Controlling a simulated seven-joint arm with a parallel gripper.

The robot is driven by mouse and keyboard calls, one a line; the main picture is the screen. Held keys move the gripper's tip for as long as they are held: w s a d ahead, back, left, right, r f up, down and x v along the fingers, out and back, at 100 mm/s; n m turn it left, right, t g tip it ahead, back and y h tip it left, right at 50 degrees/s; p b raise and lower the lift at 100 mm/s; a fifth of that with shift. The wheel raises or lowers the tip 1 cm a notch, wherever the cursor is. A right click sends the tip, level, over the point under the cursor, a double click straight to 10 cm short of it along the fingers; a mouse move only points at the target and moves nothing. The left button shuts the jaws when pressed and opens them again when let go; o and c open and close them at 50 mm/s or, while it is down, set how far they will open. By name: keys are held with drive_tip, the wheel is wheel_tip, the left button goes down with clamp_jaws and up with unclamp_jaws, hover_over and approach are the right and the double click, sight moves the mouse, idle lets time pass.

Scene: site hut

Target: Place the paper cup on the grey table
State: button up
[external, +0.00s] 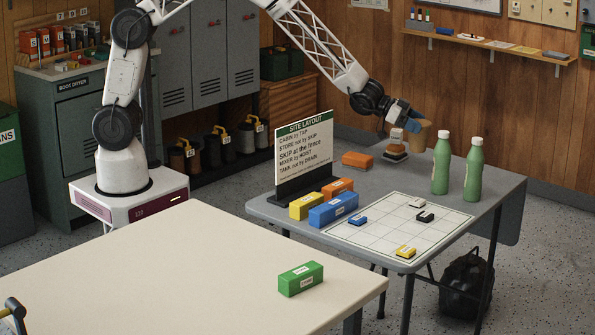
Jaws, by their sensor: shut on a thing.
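The tan paper cup (422,132) is at the end of my arm, above the back part of the grey table (497,197). My gripper (411,120) has blue fingers and is shut on the cup. The cup looks slightly tilted, and the fingers and wrist hide part of it. The exact gap between the cup and the table is hard to tell from this view.
Near the cup are an orange-and-white object (395,148), an orange block (357,160) and two green bottles (441,165). A white grid sheet (385,235), several coloured blocks and a layout sign (304,150) take up the front and left.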

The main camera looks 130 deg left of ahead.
sight(415, 142)
idle(0.3)
drive_tip(key=shift+f, duration=3.15)
drive_tip(key=shift+f, duration=1.85)
drive_tip(key=shift+f, duration=0.1)
drive_tip(key=o, duration=0.8)
drive_tip(key=shift+c, duration=0.2)
drive_tip(key=shift+s, duration=0.1)
